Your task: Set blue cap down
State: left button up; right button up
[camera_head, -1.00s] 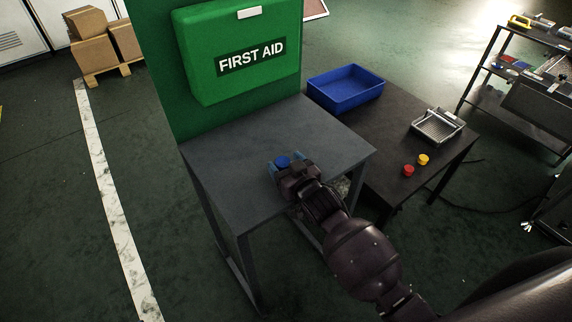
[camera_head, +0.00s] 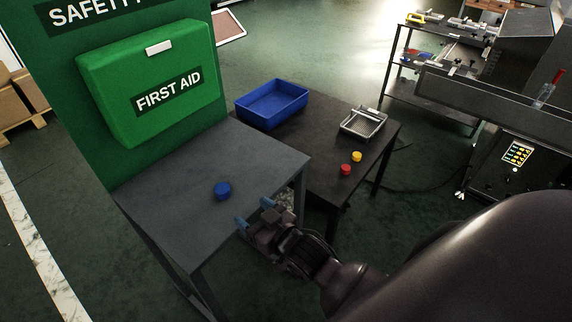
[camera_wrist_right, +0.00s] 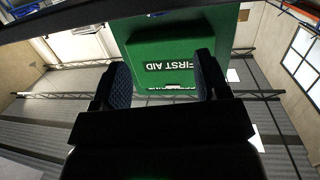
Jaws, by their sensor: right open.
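The blue cap (camera_head: 222,190) rests on the grey table (camera_head: 160,194) below the green first aid box, in the head view. My right gripper (camera_head: 255,216) is open and empty, to the right of and nearer than the cap, by the table's front right edge and apart from the cap. In the right wrist view the two blue-padded fingers (camera_wrist_right: 160,82) stand wide apart with nothing between them, and the cap does not show there. My left gripper is not in view.
A darker table to the right holds a blue bin (camera_head: 272,104), a metal tray (camera_head: 362,122), a red cap (camera_head: 346,169) and a yellow cap (camera_head: 357,156). The green first aid box (camera_head: 150,84) hangs behind the grey table. The grey table around the blue cap is clear.

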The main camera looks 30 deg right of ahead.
jog(key=s+d+f+m+g+h, duration=0.1)
jog(key=s+d+f+g+h, duration=0.1)
jog(key=s+d+f, duration=0.4)
jog(key=shift+s+f, duration=0.75)
jog(key=shift+s, duration=0.05)
jog(key=shift+o, duration=0.6)
jog(key=s+d+f+g+h, duration=0.1)
jog(key=s+d+f+g, duration=0.1)
jog(key=s+d+f, duration=0.2)
jog(key=s+f, duration=0.1)
jog(key=s, duration=0.2)
jog(key=shift+s+d+h, duration=0.15)
jog(key=shift+s+h, duration=0.15)
jog(key=shift+s, duration=0.05)
